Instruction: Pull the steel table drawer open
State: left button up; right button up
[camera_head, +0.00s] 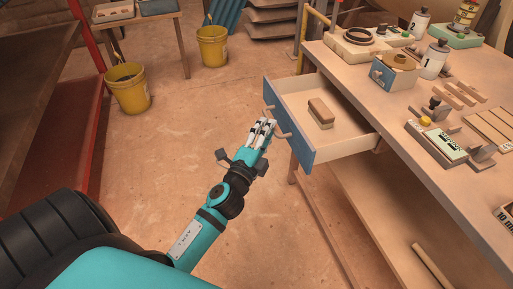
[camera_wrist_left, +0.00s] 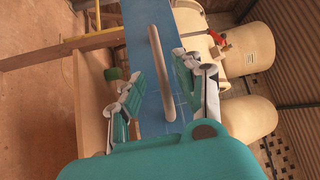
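The table drawer (camera_head: 343,138) stands pulled out of the table, with a blue front (camera_head: 297,140) and a pale inside. A brown block-like brush (camera_head: 320,112) lies in it. A light bar handle is on the blue front; in the left wrist view the handle (camera_wrist_left: 160,70) runs lengthwise across the blue panel. My left gripper (camera_head: 264,125) is at the drawer front, close to the handle. In the left wrist view its fingers (camera_wrist_left: 160,85) are spread, one set on each side of the handle, with gaps showing. Contact with the handle cannot be told. My right gripper is not in view.
The worktable (camera_head: 400,125) carries bottles, a blue box (camera_head: 393,73), a green-topped device (camera_head: 437,143) and wooden strips. Yellow buckets (camera_head: 129,88) stand on the floor at the back left. A red-framed shelf (camera_head: 60,120) is at left. The floor before the drawer is clear.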

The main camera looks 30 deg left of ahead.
pick_arm(q)
jog(key=s+d+f, duration=0.1)
jog(key=s, duration=0.8)
jog(key=shift+f, duration=0.15)
jog(key=shift+d, duration=0.1)
